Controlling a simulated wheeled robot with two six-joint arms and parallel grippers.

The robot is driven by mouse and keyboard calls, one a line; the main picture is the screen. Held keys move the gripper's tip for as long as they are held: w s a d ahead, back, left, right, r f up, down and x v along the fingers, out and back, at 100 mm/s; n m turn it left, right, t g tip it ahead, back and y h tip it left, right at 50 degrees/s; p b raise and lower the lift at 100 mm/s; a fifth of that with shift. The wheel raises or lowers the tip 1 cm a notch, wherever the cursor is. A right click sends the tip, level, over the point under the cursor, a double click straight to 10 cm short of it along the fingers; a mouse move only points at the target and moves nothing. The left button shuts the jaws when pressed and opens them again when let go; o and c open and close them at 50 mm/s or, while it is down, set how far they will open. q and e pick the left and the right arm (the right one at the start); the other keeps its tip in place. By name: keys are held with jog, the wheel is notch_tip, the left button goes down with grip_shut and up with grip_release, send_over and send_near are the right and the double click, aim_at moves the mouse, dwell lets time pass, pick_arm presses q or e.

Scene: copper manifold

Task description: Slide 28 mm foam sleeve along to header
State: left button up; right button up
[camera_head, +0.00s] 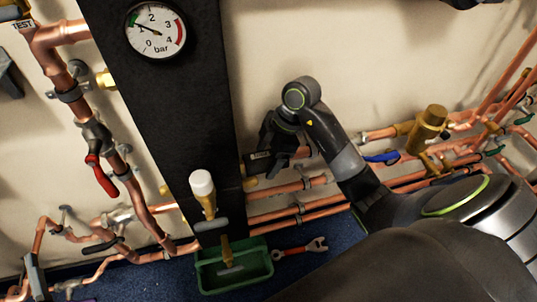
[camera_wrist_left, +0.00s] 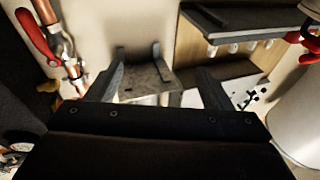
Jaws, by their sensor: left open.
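My right gripper (camera_head: 277,158) is in the head view, beside the black column, at the upper of several horizontal copper pipes. A short dark piece with a pale label (camera_head: 258,156), possibly the foam sleeve, lies against its fingers. I cannot tell whether the fingers grip it. A copper pipe (camera_head: 300,186) runs just below. Which part is the header is unclear. My left gripper (camera_wrist_left: 160,72) is open and empty in the left wrist view, its two dark fingers spread wide. It faces a grey bracket-like shelf (camera_wrist_left: 145,78).
The black column (camera_head: 205,110) with a pressure gauge (camera_head: 156,29) stands left of my right gripper. A green tray (camera_head: 235,270) and a red-handled wrench (camera_head: 300,248) lie on the blue floor. A brass fitting (camera_head: 428,125) and a blue lever (camera_head: 382,157) stand right of my arm.

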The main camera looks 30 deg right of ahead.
aim_at(269, 153)
jog(key=shift+p+v, duration=0.5)
jog(key=shift+v, duration=0.55)
jog(key=p+v, duration=0.1)
jog(key=v, duration=0.2)
jog(key=shift+d+r+p, duration=0.15)
jog(key=shift+r+p, duration=0.15)
jog(key=shift+r, duration=0.1)
jog(key=p+v, duration=0.1)
jog(key=v, duration=0.3)
jog(key=shift+d+r+p, duration=0.15)
jog(key=shift+r+p, duration=0.15)
jog(key=shift+p, duration=0.1)
pick_arm(q)
jog(key=s+f+g+h, duration=0.1)
jog(key=s+f+g, duration=0.4)
jog(key=f, duration=0.3)
jog(key=s+d+f+g+p, duration=0.1)
jog(key=s+f+g, duration=0.4)
jog(key=f, duration=0.3)
jog(key=s+d+f+n+g+h, duration=0.1)
jog(key=s+f+g, duration=0.4)
jog(key=f+g, duration=0.2)
jog(key=shift+d+f+h+p, duration=0.15)
jog(key=shift+f+h+p, duration=0.15)
jog(key=shift+f+p, duration=0.15)
pick_arm(e)
jog(key=v, duration=0.6)
jog(key=shift+r, duration=0.4)
jog(key=shift+s+d, duration=0.1)
jog(key=shift+d, duration=0.05)
